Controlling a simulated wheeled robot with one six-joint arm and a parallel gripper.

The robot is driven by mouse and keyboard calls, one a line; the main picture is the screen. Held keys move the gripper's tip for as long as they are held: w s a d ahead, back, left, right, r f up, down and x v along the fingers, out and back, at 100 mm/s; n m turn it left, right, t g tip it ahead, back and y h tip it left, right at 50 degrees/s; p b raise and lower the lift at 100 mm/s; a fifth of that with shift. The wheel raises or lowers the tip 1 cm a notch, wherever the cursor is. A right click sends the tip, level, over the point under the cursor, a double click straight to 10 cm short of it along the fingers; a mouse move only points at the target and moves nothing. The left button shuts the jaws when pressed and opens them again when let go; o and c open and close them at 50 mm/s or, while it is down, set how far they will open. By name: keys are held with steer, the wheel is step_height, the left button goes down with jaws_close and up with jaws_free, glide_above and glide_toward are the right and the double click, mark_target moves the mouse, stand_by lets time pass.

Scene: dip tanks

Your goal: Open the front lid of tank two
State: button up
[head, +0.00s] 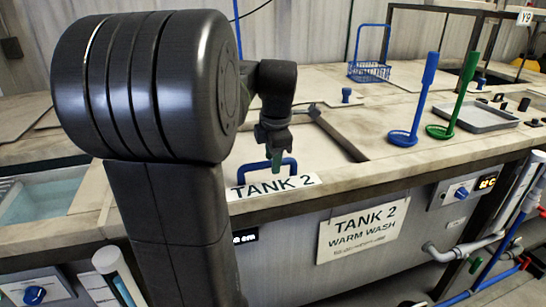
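Tank two is marked by a "TANK 2" label (274,187) on its rim and a "TANK 2 WARM WASH" sign (361,231) on its front. Its front lid (325,150) looks shut and lies flat in the counter, partly hidden by my arm. A blue arched handle (245,176) stands at the lid's front edge, behind the rim label. My gripper (277,162) points down and overlaps the handle in the picture. I cannot tell whether it touches the handle, or whether its fingers are open or shut.
A blue wire basket (370,70) sits at the back. An open water-filled tank (42,197) is at left. Pipes run along the front right.

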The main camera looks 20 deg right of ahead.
jaws_close()
steer(key=w+d+p, duration=0.1)
steer(key=w+p, duration=1.3)
steer(key=w, duration=1.7)
steer(key=shift+w+d, duration=0.15)
steer(key=shift+d, duration=0.25)
steer(key=shift+r, duration=0.1)
steer(key=shift+o, duration=0.7)
jaws_free()
